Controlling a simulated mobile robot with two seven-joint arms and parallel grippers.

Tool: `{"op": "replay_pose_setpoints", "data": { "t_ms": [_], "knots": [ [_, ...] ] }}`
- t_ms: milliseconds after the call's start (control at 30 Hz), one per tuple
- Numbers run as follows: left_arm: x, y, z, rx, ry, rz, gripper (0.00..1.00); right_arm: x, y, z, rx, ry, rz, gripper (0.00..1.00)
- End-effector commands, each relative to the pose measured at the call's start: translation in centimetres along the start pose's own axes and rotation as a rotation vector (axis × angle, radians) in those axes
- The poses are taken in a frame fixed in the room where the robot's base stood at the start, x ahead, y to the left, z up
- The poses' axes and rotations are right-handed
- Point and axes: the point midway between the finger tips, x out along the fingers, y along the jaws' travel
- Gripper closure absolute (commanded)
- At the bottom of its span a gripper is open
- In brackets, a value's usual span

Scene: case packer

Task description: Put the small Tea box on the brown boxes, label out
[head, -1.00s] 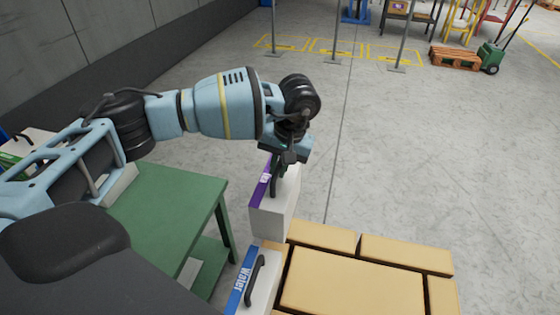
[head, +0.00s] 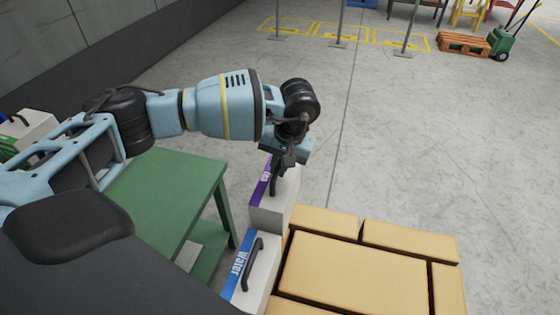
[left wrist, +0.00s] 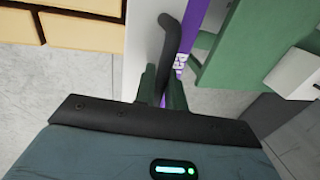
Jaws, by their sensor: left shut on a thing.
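My left gripper (head: 284,162) is shut on the black handle of a small white box (head: 268,217) with a purple label strip, which I take as the Tea box; its lettering is too small to read. The strip is on the box's left edge, facing away from the brown boxes. The left wrist view shows the gripper (left wrist: 160,92) around the handle and the white box (left wrist: 143,50) upright. The brown boxes (head: 345,270) form a flat layer to its right. The box is at their far left corner; I cannot tell whether it touches down. My right gripper is not in view.
A white Water box (head: 262,262) with a blue label stands just in front of the held box, at the left side of the brown boxes. A green table (head: 165,200) is on the left.

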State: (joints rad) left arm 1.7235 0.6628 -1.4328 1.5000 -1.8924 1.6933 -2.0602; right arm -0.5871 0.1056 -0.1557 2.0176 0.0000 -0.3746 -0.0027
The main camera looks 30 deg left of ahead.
Motion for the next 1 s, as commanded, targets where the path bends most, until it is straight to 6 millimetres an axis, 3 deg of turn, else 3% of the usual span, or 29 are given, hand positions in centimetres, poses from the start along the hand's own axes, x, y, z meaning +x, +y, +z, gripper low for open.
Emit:
{"op": "replay_pose_setpoints", "data": {
  "t_ms": [1000],
  "knots": [
    [6.2,1.3,0.0,0.000,0.001,-0.004,1.00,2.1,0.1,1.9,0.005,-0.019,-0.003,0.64]
  ]
}}
